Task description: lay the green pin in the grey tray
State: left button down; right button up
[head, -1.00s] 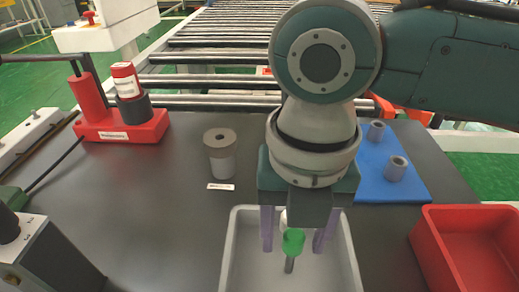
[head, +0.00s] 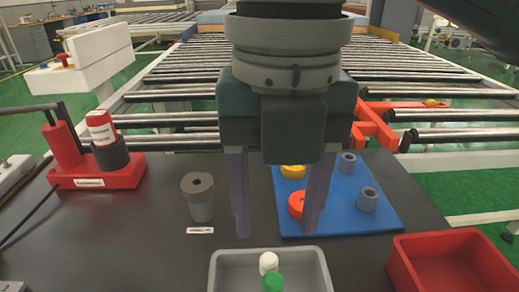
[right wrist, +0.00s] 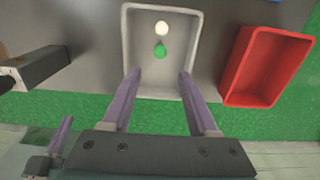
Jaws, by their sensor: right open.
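The green pin (head: 272,282) is in the grey tray (head: 222,268), beside a white-topped piece (head: 268,262). In the right wrist view the green pin (right wrist: 160,51) and the white piece (right wrist: 161,28) lie inside the tray (right wrist: 196,45), apart from its walls. My right gripper (head: 275,232) is open and empty, above and behind the tray in the head view. Its fingers (right wrist: 159,74) are spread wide in the wrist view. A single purple finger (right wrist: 64,130) at the lower left of that view looks like my left gripper; its jaw opening is hidden.
A red bin (head: 395,262) stands right of the tray. Behind is a blue board (head: 385,215) with grey, orange and yellow parts. A grey capped cylinder (head: 199,200) and a red stand (head: 75,170) are to the left. Rollers (head: 420,95) lie beyond the table.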

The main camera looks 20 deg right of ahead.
jog(key=s+a+f+m+t+y, duration=0.2)
jog(key=s+a+f+m+y, duration=0.25)
jog(key=m, duration=0.85)
jog(key=s+d+f+m+h, duration=0.2)
jog(key=s+d+m, duration=0.2)
jog(key=d+m, duration=0.3)
jog(key=s+d+f+m+t+h, duration=0.1)
jog(key=s+d+m, duration=0.3)
jog(key=m, duration=0.6)
jog(key=d+f+h, duration=0.1)
jog(key=d, duration=0.1)
jog(key=shift+s+d+f+m+t, duration=0.2)
jog(key=shift+d+f+m+t, duration=0.1)
jog(key=shift+d+m, duration=0.1)
